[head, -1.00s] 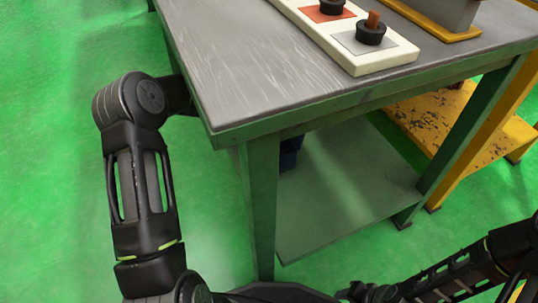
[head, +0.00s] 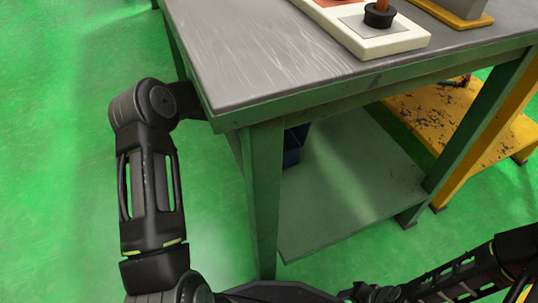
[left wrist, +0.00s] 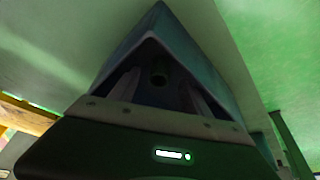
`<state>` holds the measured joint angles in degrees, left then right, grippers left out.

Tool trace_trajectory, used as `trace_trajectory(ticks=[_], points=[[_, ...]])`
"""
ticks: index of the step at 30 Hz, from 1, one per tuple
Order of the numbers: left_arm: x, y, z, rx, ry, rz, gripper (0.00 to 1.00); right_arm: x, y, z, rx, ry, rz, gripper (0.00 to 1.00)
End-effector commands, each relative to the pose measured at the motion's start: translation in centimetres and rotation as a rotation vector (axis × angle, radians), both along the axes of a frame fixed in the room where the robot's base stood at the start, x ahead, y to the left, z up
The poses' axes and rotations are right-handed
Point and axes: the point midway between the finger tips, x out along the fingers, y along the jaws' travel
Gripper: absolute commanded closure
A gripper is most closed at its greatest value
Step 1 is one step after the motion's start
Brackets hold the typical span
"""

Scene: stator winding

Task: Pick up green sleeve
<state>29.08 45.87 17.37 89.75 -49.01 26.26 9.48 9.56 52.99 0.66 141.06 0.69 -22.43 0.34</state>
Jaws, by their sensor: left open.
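In the left wrist view, a small dark, greenish round piece (left wrist: 158,75) shows inside a blue bin (left wrist: 214,62). It may be the green sleeve, but it is too dark to be sure. My left gripper (left wrist: 160,87) is open, with its two pale fingers apart on either side of the piece. I cannot tell how far the piece is from the fingertips. In the head view, my left forearm goes behind the table's left edge and the left gripper is hidden. My right arm enters at the lower right; its gripper is not visible.
The grey-topped table (head: 270,50) has green legs and a lower shelf (head: 350,190). A blue bin (head: 295,145) on that shelf is partly hidden by a leg. A white board (head: 395,42) with black round parts lies on top. A worn yellow step (head: 440,120) stands at right.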

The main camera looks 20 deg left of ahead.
Motion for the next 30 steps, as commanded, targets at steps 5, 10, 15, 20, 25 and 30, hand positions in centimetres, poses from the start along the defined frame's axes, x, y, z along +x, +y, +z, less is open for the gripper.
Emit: trace_trajectory(ticks=[5, 10, 15, 20, 25, 30], points=[[0.9, -0.2, -2.6, -0.001, -0.001, 0.000, 0.44, 0.2, -0.1, -1.5, 0.003, -0.002, -0.001, 0.64], [1.1, -0.2, -2.6, 0.000, -0.001, 0.000, 0.44, 0.3, 0.0, -1.4, 0.003, -0.001, -0.001, 0.64], [1.1, -0.2, -2.6, -0.001, -0.001, 0.000, 0.44, 0.3, -0.1, -1.4, 0.003, -0.001, -0.001, 0.64], [1.1, -0.2, -2.6, -0.001, -0.001, 0.000, 0.44, 0.3, -0.1, -1.4, 0.003, -0.001, -0.002, 0.64], [1.1, -0.2, -2.6, -0.001, -0.001, 0.000, 0.45, 0.2, -0.1, -1.4, 0.003, -0.001, -0.002, 0.64], [1.1, -0.2, -2.6, -0.001, -0.001, 0.000, 0.59, 0.2, -0.1, -1.4, 0.003, -0.001, -0.002, 0.64]])
